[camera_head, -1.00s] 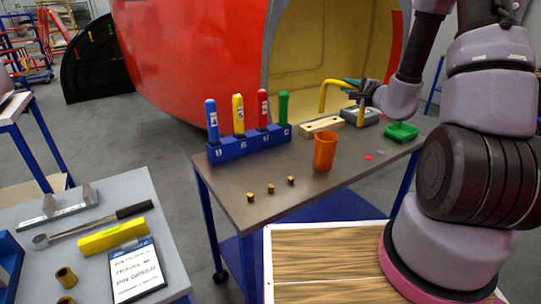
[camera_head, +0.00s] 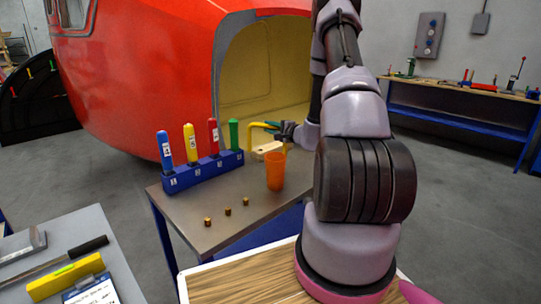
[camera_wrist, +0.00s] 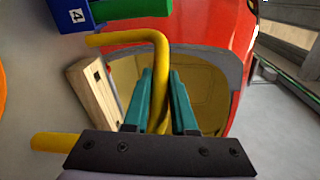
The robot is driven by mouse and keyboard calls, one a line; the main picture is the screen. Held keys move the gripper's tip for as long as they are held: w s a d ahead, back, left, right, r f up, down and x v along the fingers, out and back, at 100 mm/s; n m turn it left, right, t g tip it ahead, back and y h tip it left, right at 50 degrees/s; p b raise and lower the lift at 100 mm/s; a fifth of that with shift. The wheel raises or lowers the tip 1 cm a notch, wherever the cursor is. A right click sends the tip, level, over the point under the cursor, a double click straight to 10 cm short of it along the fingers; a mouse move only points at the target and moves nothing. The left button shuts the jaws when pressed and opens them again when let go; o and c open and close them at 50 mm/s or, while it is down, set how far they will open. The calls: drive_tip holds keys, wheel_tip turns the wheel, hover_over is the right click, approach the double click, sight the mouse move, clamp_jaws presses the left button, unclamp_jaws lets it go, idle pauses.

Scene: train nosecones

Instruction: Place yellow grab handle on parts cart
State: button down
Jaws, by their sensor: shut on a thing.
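My gripper (camera_head: 283,129) is shut on the yellow grab handle (camera_head: 257,124), a bent yellow bar. In the wrist view, the teal fingers of my gripper (camera_wrist: 161,85) close on the handle (camera_wrist: 130,38), and one arm of it reaches up and left. The handle is at the far side of a grey-topped cart (camera_head: 215,210) with blue legs, near a pale wooden block (camera_head: 268,148). I cannot tell from the head view whether the handle touches anything. No label shows which surface is the parts cart.
The cart holds a blue rack (camera_head: 205,174) of coloured upright handles, an orange cup (camera_head: 275,171) and three small brass pieces (camera_head: 228,211). A grey table (camera_head: 62,240) with tools stands at lower left. The red nosecone (camera_head: 140,70) rises behind. A workbench (camera_head: 455,105) stands at back right.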

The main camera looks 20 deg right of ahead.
wheel_tip(320, 180, down, 7)
idle(0.4)
drive_tip(key=shift+f, duration=0.1)
drive_tip(key=c, duration=0.7)
unclamp_jaws()
drive_tip(key=shift+c, duration=0.2)
drive_tip(key=v, duration=1.2)
drive_tip(key=shift+d, duration=0.1)
